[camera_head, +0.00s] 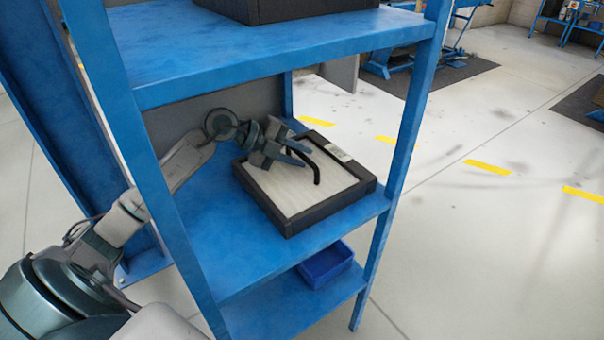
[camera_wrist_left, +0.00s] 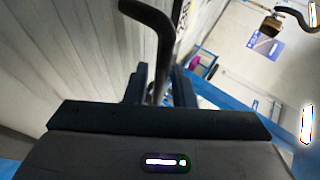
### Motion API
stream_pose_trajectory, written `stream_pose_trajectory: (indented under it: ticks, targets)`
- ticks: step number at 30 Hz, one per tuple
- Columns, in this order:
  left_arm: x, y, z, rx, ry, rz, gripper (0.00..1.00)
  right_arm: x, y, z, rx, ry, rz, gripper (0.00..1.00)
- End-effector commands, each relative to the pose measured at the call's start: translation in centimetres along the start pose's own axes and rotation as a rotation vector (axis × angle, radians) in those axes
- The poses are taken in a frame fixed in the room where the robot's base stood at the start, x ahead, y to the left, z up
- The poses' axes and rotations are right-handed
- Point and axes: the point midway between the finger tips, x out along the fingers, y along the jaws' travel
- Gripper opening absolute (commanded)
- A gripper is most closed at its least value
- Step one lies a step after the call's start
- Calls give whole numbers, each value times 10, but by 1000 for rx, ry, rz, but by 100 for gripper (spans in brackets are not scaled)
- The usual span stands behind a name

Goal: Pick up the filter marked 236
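A filter (camera_head: 284,190) with a white pleated face and a black frame lies flat on the middle shelf. A bent black handle (camera_head: 317,171) rises from its face. A pale label (camera_head: 338,153) sits on its far edge, too small to read. My left gripper (camera_head: 299,154) is above the filter at the handle, its fingers apart. In the left wrist view, the handle (camera_wrist_left: 163,40) runs down between the fingers of the left gripper (camera_wrist_left: 162,84), and the pleated face (camera_wrist_left: 75,55) fills the left side. Contact with the handle cannot be told. My right gripper is not in view.
The blue rack (camera_head: 190,220) has an upper shelf (camera_head: 250,45) above my left arm, with a black-framed box (camera_head: 285,8) on it. Posts stand at the shelf corners. A blue bin (camera_head: 326,263) sits on the lower shelf. Floor to the right is open.

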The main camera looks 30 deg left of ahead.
Motion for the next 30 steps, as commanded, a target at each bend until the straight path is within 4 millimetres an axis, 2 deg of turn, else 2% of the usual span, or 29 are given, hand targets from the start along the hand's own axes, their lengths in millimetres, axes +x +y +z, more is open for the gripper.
stream_pose_trajectory:
  ticks: [5,13,16,17,30]
  targets:
    - [10,0,0,-1,1,0,23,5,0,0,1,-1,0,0]
    - [11,0,0,-1,0,1,23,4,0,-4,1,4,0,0]
    - [11,0,0,0,0,1,3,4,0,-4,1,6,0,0]
    - [11,0,0,0,0,1,0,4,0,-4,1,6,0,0]
    - [11,0,0,-1,0,1,0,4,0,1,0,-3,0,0]
